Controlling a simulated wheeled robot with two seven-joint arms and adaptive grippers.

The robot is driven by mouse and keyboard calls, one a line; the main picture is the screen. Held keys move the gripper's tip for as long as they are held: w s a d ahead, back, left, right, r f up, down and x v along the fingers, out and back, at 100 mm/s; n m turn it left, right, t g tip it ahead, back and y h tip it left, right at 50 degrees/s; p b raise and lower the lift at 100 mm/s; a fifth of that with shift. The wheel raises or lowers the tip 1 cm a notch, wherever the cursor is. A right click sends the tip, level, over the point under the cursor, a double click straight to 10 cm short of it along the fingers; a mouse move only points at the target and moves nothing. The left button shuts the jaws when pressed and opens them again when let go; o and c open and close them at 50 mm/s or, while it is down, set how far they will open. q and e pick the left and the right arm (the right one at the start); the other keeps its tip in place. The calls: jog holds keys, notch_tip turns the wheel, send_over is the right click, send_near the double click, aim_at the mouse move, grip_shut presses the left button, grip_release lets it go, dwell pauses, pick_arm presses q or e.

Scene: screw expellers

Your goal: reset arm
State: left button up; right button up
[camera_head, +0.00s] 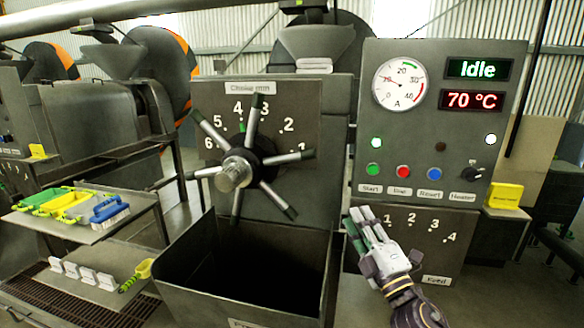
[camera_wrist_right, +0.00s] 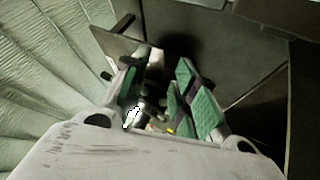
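My right gripper (camera_head: 358,222) comes in from the bottom right in the head view. It is in front of the lower panel of the machine, to the right of the choke wheel and below the control buttons. In the right wrist view, its green-padded fingers (camera_wrist_right: 158,90) stand apart with a gap between them. I see nothing held, though small dark and metal parts show behind the gap and are hard to tell. My left gripper is not in view in the head view.
The spoked choke wheel (camera_head: 240,168) stands out from the machine above an open hopper bin (camera_head: 178,275). The control panel (camera_head: 440,60) reads Idle and 70 °C. A side tray (camera_head: 70,232) with brushes and coloured containers is at left. A yellow box (camera_head: 505,195) is at right.

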jog(key=s+d+f+m+g+h, duration=0.3)
jog(key=d+f+m+g+h, duration=0.15)
jog(key=f+m, duration=0.5)
jog(key=s+d+f+m+g+h, duration=0.35)
jog(key=d+f+m+h, duration=0.2)
jog(key=f, duration=0.75)
jog(key=s+a+f+m+g+y, duration=0.35)
jog(key=s+f+g, duration=0.65)
jog(key=s+f, duration=0.65)
jog(key=s+d+f+g+h, duration=0.1)
jog(key=s+f, duration=0.1)
jog(key=f, duration=1.3)
jog(key=s+d+f, duration=0.1)
jog(key=f, duration=1.4)
jog(key=s+d+f, duration=0.4)
jog(key=s+f, duration=0.5)
jog(key=s, duration=0.1)
jog(key=s+d+f+g, duration=0.1)
jog(key=s+d+f, duration=0.3)
jog(key=s+f, duration=0.6)
jog(key=shift+s+d+f+h+p, duration=0.15)
jog(key=shift+s+f+h+p, duration=0.15)
jog(key=shift+s, duration=0.2)
